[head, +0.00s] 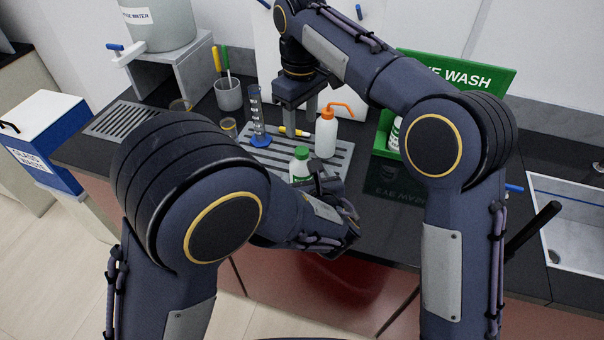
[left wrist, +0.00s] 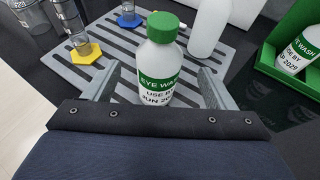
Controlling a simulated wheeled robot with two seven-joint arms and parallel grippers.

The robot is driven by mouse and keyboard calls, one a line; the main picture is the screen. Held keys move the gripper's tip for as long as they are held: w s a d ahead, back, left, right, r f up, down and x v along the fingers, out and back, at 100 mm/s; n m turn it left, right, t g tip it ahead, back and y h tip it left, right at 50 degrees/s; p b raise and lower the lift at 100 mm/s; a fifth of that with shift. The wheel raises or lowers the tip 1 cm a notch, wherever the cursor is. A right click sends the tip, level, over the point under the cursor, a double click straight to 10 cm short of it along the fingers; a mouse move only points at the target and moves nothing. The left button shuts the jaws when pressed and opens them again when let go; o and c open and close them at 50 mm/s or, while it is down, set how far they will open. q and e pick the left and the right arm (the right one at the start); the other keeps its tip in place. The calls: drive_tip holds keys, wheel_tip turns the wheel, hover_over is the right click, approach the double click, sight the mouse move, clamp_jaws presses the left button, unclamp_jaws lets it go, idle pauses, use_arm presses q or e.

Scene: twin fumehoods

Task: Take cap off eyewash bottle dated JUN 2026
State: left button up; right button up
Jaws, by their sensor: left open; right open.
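The eyewash bottle (left wrist: 156,68), white with a green cap (left wrist: 162,27), stands upright on the slatted grey rack. Its label reads EYE WASH, USE BY JUN and a year I cannot fully read. My left gripper (left wrist: 160,82) is open, with a finger on each side of the bottle; contact is unclear. In the head view the bottle (head: 300,164) is partly hidden by that gripper. My right gripper (head: 297,116) is open and points down over the rack's back, behind the bottle. A second eyewash bottle (left wrist: 301,52), its label ending in 2029, sits in the green station.
A white wash bottle with orange spout (head: 326,138) stands on the rack (head: 338,158), close behind the eyewash bottle. A blue-based cylinder (head: 256,110) and a yellow-based one (left wrist: 75,30) stand left. The green eyewash station (head: 383,143) is right, before the sink (head: 575,235).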

sight(301, 165)
use_arm(q)
drive_tip(key=shift+w+a+f, duration=0.15)
drive_tip(key=shift+w+f, duration=0.05)
drive_tip(key=shift+w, duration=0.25)
use_arm(e)
drive_tip(key=shift+s, duration=0.15)
use_arm(q)
drive_tip(key=shift+x, duration=3.1)
